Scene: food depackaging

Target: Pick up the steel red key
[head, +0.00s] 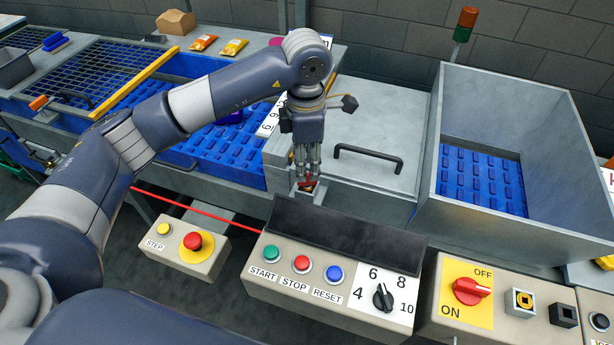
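My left gripper (306,172) points straight down at the front edge of the steel housing, just behind the dark panel top of the control box. A small red piece (308,183) with a yellowish part below it shows right at its fingertips. It may be the red key, but it is small and partly covered by the fingers. The fingers look close together around it. I cannot tell whether they grip it or only stand beside it. My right gripper is not in view.
The control box (262,278) with start, stop and reset buttons and a dial stands just in front. A black handle (368,157) rises from the grey lid to the right. A red cable (200,208) runs at the left. An open steel bin (592,165) stands at the right.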

